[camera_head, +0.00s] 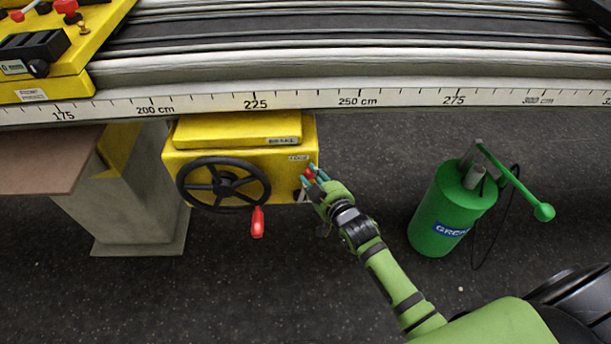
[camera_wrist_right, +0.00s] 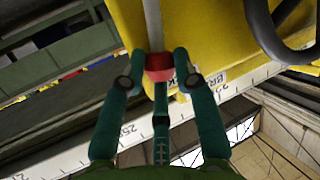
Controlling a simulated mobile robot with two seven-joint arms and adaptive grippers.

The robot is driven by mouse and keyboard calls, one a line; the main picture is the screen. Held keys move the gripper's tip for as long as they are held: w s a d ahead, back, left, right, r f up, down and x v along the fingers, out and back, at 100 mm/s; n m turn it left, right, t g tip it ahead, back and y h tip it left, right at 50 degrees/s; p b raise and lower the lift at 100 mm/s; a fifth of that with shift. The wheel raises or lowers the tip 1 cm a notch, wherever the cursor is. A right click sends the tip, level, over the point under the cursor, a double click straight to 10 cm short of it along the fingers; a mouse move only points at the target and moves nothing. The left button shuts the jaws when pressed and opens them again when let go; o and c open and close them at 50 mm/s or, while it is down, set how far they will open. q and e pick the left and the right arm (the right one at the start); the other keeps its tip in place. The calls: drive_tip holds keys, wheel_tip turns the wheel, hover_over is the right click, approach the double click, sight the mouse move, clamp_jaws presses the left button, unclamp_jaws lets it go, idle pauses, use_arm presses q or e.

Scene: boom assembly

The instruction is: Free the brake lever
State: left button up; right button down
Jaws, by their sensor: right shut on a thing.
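The brake lever's red knob (camera_head: 308,174) is at the right end of the yellow gearbox, beside the small label. My right gripper (camera_head: 313,176) is at that knob, with its teal fingers around it. In the right wrist view the red knob (camera_wrist_right: 159,66) sits between the two teal fingers of my right gripper (camera_wrist_right: 158,70), which is shut on it. The yellow box (camera_head: 240,160) carries a black handwheel (camera_head: 223,184) with a red crank handle (camera_head: 257,222). The lever's lower part is mostly hidden by the hand. My left gripper is not in view.
A white ruler rail (camera_head: 355,98) runs across above the box. A green grease canister (camera_head: 450,215) with a pump arm stands on the floor to the right. A brown board (camera_head: 45,160) and a grey pedestal are at left. Dark floor below is open.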

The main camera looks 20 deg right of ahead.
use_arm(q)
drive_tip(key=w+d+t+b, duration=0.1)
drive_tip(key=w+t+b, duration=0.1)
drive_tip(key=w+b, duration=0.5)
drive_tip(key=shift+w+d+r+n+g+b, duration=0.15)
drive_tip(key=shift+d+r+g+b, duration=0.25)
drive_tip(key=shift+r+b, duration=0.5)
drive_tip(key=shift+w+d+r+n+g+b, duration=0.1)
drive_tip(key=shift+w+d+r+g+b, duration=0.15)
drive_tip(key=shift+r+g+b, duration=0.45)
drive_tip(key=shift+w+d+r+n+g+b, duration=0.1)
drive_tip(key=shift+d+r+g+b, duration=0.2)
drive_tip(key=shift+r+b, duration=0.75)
use_arm(e)
drive_tip(key=s+d+f+m+t+y, duration=0.1)
drive_tip(key=s+d+f+m+t, duration=0.1)
drive_tip(key=d+f+m+t, duration=0.2)
drive_tip(key=shift+s+d+f+m+t+y, duration=0.2)
drive_tip(key=shift+d+f+m+t+y, duration=0.15)
drive_tip(key=shift+d+f+m, duration=1.8)
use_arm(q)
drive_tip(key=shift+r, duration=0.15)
use_arm(e)
drive_tip(key=shift+d+r+m, duration=0.25)
drive_tip(key=shift+m, duration=0.1)
drive_tip(key=c, duration=0.9)
unclamp_jaws()
drive_tip(key=shift+c, duration=0.2)
drive_tip(key=shift+s+f, duration=0.1)
